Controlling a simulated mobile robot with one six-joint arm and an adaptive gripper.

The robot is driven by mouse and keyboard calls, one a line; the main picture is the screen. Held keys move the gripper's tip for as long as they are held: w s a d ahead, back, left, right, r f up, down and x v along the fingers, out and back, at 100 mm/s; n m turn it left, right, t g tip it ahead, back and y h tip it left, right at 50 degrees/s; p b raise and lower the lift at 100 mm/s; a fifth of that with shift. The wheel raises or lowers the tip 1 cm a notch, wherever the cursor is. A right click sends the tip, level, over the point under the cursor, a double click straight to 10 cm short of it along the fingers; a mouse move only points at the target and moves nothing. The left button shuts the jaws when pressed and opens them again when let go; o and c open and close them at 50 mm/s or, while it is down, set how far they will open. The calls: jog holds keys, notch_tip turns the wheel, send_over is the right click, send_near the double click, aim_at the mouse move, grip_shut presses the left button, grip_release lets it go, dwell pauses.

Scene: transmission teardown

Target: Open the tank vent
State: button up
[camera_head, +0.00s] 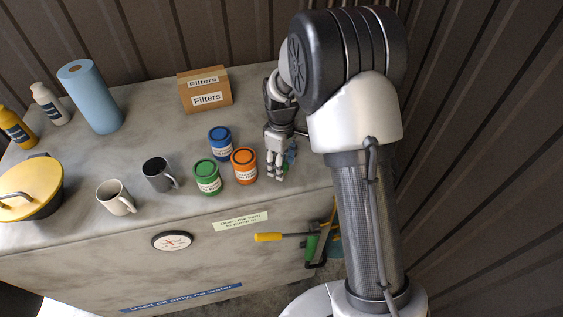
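The tank (80,265) is a large grey marbled box with a flat top and a blue sign reading "Used oil only, no water". My gripper (277,174) points down over the right part of the tank top, right of the orange can. A small blue and green part (291,154) shows just right of the fingers, partly hidden by them. It may be the vent, but I cannot tell, nor whether the gripper touches it. The finger gap is too small to read. A pale label (240,220) on the front edge mentions the vent.
A blue can (220,142), green can (207,177) and orange can (244,165) stand left of my gripper. Two mugs, a box marked Filters (205,91), a blue roll (90,97), bottles and a yellow-lidded pot are farther left. A yellow handle (268,237) juts from the front.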

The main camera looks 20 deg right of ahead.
jog(key=shift+r, duration=0.1)
notch_tip(320, 180, up, 12)
dwell(0.6)
dwell(0.4)
